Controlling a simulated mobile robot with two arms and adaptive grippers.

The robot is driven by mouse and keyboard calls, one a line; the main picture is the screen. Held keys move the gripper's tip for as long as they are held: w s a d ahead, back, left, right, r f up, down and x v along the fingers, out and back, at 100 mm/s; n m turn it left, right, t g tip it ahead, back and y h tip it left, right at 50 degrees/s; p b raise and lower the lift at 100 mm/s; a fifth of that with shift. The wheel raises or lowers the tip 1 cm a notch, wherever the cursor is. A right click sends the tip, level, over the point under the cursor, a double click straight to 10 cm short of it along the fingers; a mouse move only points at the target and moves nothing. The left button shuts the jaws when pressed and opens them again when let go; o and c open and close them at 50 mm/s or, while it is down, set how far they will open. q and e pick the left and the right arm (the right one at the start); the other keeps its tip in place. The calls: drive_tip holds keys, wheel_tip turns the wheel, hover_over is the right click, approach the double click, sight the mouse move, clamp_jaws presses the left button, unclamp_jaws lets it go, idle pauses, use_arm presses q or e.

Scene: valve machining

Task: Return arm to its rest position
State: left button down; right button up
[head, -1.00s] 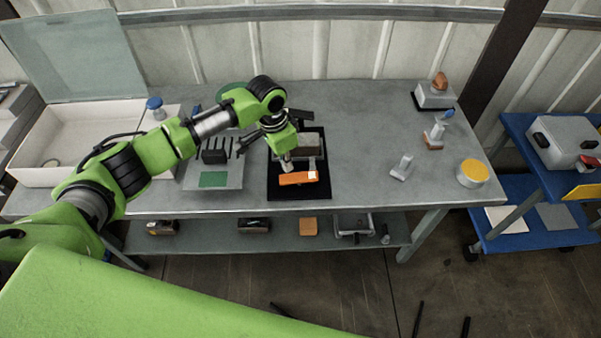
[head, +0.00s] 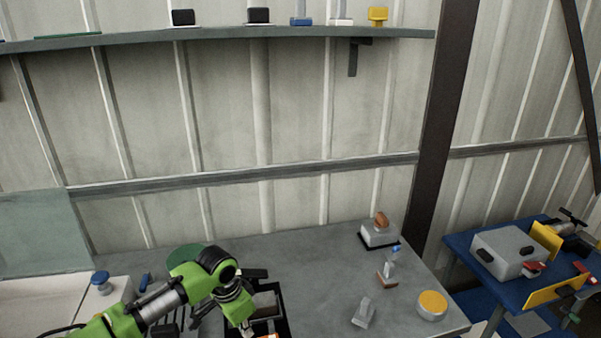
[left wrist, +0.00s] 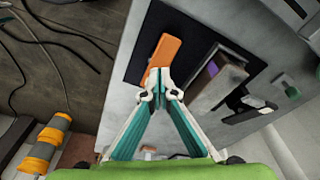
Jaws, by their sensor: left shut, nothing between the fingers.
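My left arm (head: 160,303) reaches in from the lower left of the head view and bends down over the table. In the head view only a sliver of the block shows at the bottom edge. My right gripper is in neither view.
The grey table (head: 310,262) holds a grey block with a brown top (head: 379,235), small grey fixtures (head: 364,313) and a yellow-topped round container (head: 432,305). A white bin (head: 98,312) stands left. A blue cart (head: 490,262) is right. A wall shelf (head: 230,38) runs above.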

use_arm(q)
drive_tip(key=s+d+f+t+h, duration=0.1)
drive_tip(key=s+d+f, duration=0.1)
drive_tip(key=s+d, duration=0.45)
drive_tip(key=s+d+f+h, duration=0.15)
drive_tip(key=s+d, duration=0.25)
drive_tip(key=s, duration=0.6)
drive_tip(key=s+a+r+n+t+y, duration=0.15)
drive_tip(key=s+a+n+y, duration=0.4)
drive_tip(key=s+a, duration=0.9)
wheel_tip(320, 180, down, 33)
drive_tip(key=s+n+g+h+b, duration=0.1)
drive_tip(key=s+g+h+b, duration=0.1)
drive_tip(key=b, duration=0.4)
drive_tip(key=s+a+f+b, duration=0.3)
drive_tip(key=s+f+b, duration=0.2)
drive_tip(key=s+f, duration=1.1)
wheel_tip(320, 180, down, 3)
drive_tip(key=shift+s+g, duration=0.35)
drive_tip(key=shift+s, duration=0.05)
drive_tip(key=shift+a, duration=0.1)
